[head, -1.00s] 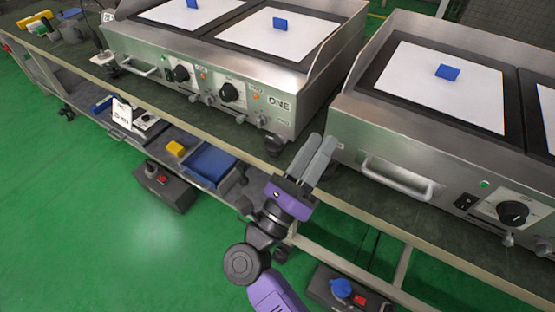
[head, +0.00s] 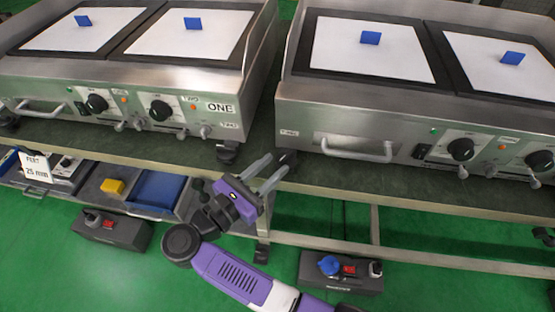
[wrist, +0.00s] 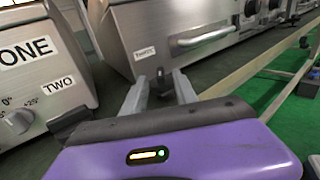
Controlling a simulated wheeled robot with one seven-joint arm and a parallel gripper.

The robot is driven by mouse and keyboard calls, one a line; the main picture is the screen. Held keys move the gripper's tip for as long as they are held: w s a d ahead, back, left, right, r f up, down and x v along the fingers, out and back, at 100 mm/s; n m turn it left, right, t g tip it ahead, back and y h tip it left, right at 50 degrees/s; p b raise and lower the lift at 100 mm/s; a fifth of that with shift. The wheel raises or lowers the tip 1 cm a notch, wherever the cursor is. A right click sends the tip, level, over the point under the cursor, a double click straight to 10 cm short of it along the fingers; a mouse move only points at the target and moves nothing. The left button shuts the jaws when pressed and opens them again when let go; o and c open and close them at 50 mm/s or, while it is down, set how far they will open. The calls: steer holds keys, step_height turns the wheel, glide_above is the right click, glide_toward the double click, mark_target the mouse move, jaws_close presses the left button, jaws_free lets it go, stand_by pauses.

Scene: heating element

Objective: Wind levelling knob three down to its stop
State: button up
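The dark levelling knob (head: 287,161) sits under the front left corner of the right-hand griddle, below a small label that reads as THREE in the wrist view (wrist: 144,53). My gripper (head: 277,165) reaches up to it from the front left, above the bench edge. In the wrist view my gripper (wrist: 160,78) has its two grey fingers apart, with the dark knob (wrist: 161,84) showing in the gap between the tips. I cannot tell whether either finger touches it. The knob's lower part and its stop are not clear.
The left griddle (head: 140,105), marked ONE, has another dark foot (head: 227,151) under its corner labelled TWO. A bar handle (head: 355,148) juts from the right griddle (head: 400,110). The lower shelf holds a blue tray (head: 158,191) and a FEET 25 mm card (head: 35,165).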

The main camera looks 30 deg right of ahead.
mark_target(286, 158)
steer(key=shift+x, duration=1.4)
jaws_close()
steer(key=shift+s+n+t, duration=0.15)
steer(key=shift+n+t, duration=0.15)
